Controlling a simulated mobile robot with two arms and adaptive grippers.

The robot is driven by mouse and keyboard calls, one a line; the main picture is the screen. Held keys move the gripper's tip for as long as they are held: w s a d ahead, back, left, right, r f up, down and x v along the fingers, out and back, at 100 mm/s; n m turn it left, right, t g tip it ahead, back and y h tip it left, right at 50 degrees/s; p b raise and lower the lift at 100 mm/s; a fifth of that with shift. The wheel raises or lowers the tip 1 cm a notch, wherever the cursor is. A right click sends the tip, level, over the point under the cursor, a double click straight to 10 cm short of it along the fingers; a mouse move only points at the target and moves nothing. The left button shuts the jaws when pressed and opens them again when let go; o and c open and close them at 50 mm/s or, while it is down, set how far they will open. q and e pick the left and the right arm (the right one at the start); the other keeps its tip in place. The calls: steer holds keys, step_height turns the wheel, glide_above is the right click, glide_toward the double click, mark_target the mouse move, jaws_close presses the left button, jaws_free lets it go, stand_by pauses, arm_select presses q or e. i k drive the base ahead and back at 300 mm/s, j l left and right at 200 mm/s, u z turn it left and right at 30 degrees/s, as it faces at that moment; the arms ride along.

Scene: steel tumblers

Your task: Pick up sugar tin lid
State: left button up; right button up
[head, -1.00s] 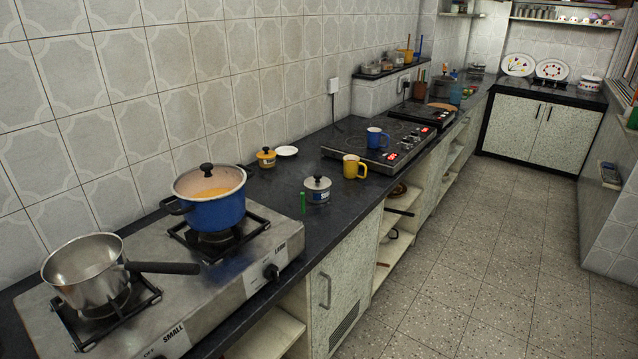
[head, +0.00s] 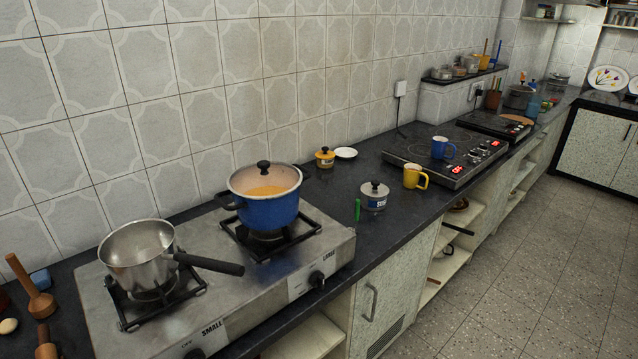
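A small silver tin (head: 374,200) with a blue-and-white label stands on the dark counter, right of the stove. Its lid (head: 375,189) is grey with a black knob and sits on top of the tin. The label is too small to read surely. A yellow tin (head: 325,161) with a dark band stands farther back near the wall, its lid (head: 325,152) with a black knob also on. I cannot tell for certain which tin is the sugar tin. Neither of my grippers is in view.
A blue pot (head: 270,211) and a steel saucepan (head: 140,270) stand on the gas stove (head: 215,287). A green lighter-like stick (head: 357,210) is beside the silver tin. A yellow mug (head: 412,176) and a white saucer (head: 345,152) are nearby. The floor (head: 500,290) is clear.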

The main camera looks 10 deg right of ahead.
mark_target(373, 189)
steer(key=i+l+u, duration=0.2)
steer(key=l+u, duration=0.15)
steer(key=l, duration=0.4)
steer(key=i+l+u, duration=0.1)
steer(key=l+u, duration=0.25)
steer(key=l, duration=0.4)
steer(key=l+u, duration=0.35)
steer(key=l, duration=0.4)
